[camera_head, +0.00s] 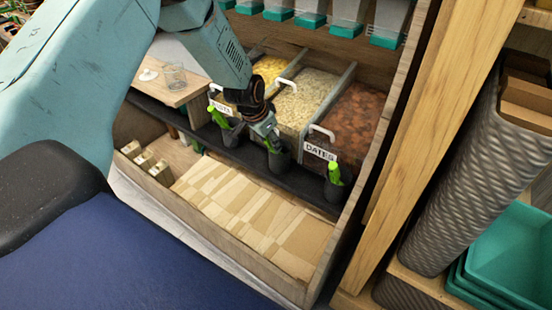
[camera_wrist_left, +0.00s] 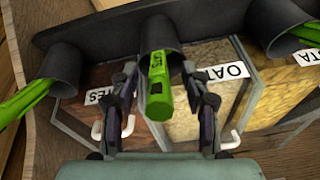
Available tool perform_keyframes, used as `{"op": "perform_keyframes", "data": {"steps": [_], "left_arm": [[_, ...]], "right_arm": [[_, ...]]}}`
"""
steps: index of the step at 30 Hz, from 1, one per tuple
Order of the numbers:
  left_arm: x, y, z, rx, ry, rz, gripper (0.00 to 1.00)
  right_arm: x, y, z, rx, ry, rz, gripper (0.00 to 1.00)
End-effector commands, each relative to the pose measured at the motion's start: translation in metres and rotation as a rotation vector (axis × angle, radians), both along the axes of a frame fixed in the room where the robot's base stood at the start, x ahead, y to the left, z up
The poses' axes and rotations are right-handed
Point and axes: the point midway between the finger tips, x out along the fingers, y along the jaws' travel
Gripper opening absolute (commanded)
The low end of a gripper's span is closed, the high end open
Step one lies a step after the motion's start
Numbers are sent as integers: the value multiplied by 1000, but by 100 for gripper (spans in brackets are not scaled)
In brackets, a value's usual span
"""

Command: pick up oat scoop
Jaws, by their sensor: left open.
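The oat scoop shows as a green handle (camera_wrist_left: 158,88) sticking out of a dark cup (camera_wrist_left: 158,34) in the left wrist view, beside the bin labelled OATS. In the head view, its cup (camera_head: 279,159) is the middle one of three along the dark shelf, and most of the scoop is hidden by my gripper. My left gripper (camera_head: 266,132) is over this cup. In the left wrist view my left gripper (camera_wrist_left: 164,92) is open, with one finger on each side of the green handle. I cannot tell whether either finger touches it. My right gripper is not in view.
Other green scoops stand in cups to the left (camera_head: 220,118) and right (camera_head: 334,174). Bins of yellow flakes (camera_head: 270,68), oats (camera_head: 303,97) and dates (camera_head: 355,115) lie behind. A wooden post (camera_head: 440,130) stands right. Flat paper bags (camera_head: 240,205) lie in front.

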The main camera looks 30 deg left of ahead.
Motion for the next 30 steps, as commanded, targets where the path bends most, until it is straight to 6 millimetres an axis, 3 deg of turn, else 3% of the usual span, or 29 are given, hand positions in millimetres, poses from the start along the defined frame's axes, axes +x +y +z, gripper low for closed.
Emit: {"op": "perform_keyframes", "data": {"steps": [3,13,30], "left_arm": [[3,0,-8,1,-1,-1,47],[4,0,-8,0,-1,0,46],[3,0,-8,0,0,0,0]], "right_arm": [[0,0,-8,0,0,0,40],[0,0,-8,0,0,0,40],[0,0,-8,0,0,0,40]]}}
